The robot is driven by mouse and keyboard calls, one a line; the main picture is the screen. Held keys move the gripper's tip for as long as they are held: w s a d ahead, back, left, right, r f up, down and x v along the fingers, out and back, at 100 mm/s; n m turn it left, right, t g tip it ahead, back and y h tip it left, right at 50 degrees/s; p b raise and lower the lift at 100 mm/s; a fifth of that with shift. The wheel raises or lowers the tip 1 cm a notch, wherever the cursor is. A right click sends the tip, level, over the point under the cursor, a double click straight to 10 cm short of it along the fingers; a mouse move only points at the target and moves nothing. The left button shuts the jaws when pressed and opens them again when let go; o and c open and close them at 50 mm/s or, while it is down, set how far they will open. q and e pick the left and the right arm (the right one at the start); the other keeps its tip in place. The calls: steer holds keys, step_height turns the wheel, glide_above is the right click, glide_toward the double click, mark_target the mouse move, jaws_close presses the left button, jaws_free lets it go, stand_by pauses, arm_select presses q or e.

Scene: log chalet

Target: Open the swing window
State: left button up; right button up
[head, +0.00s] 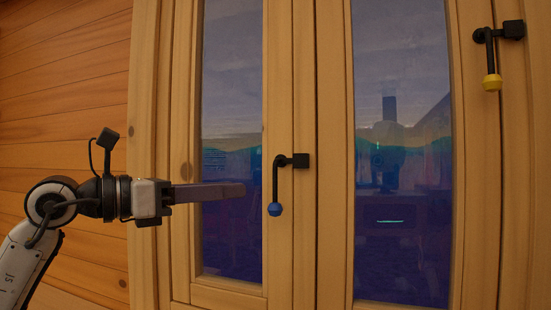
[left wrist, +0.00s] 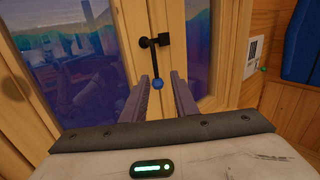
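The swing window (head: 282,220) has two tall glazed wooden sashes, both looking closed. A black handle with a blue knob (head: 275,209) hangs down on the left sash near the middle. A second black handle with a yellow knob (head: 492,82) hangs higher at the far right. My left gripper (head: 243,190) points right, its fingertips a little left of the blue-knobbed handle and apart from it. In the left wrist view its two fingers (left wrist: 162,82) are parted, with the blue knob (left wrist: 158,85) showing beyond and between their tips. My right gripper is out of view.
A log wall (head: 65,110) is left of the window frame. In the left wrist view, a white wall panel (left wrist: 256,50) and a blue object (left wrist: 300,48) are at the right. Nothing shows between the fingertips and the handle.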

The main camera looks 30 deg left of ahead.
mark_target(267, 184)
arm_select(q)
steer(key=shift+y, duration=0.3)
steer(key=p+x, duration=0.2)
steer(key=x, duration=0.1)
steer(key=p+x, duration=0.1)
steer(key=x, duration=0.2)
steer(key=p+x, duration=0.2)
steer(key=x, duration=0.1)
steer(key=shift+w+a+r+p, duration=0.2)
steer(key=shift+w+r+p, duration=0.15)
steer(key=shift+w, duration=0.2)
jaws_close()
stand_by(0.6)
